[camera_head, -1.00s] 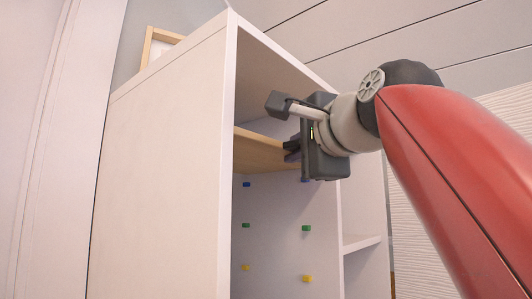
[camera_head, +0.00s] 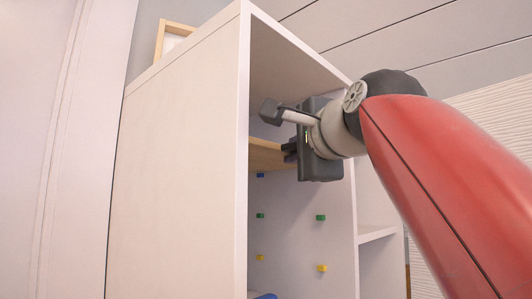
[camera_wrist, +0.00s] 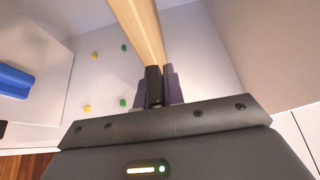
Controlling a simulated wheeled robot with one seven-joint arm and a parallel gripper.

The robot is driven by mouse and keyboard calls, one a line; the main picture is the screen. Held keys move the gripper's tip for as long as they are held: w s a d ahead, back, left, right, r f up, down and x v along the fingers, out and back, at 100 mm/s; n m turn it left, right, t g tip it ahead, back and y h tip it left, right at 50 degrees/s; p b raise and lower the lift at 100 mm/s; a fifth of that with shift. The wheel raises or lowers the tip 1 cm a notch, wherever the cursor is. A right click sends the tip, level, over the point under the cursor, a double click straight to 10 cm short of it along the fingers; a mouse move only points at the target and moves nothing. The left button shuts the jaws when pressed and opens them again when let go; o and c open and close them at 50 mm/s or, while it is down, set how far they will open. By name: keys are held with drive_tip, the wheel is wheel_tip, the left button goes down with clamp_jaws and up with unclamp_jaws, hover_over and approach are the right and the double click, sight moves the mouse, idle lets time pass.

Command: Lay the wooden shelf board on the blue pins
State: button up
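The wooden shelf board (camera_head: 267,155) is inside the tall white cabinet (camera_head: 180,170), in its upper part, above a blue pin (camera_head: 260,175) on the inner wall. My gripper (camera_head: 290,151) reaches in through the open front and is shut on the board's near edge. In the wrist view the board (camera_wrist: 139,28) runs away from between the two dark fingers (camera_wrist: 160,85). Other blue pins are hidden behind my gripper and the board. I cannot tell whether the board touches any blue pin.
Green pins (camera_head: 320,217) and yellow pins (camera_head: 322,268) sit lower on the inner walls. A blue object (camera_head: 265,296) lies low in the cabinet. The cabinet's side panel edge is close to my gripper. A wooden frame (camera_head: 174,38) stands on top.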

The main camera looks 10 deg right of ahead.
drive_tip(key=o, duration=0.5)
drive_tip(key=s, duration=0.5)
drive_tip(key=s+d, duration=0.1)
drive_tip(key=s, duration=0.2)
drive_tip(key=shift+b, duration=0.35)
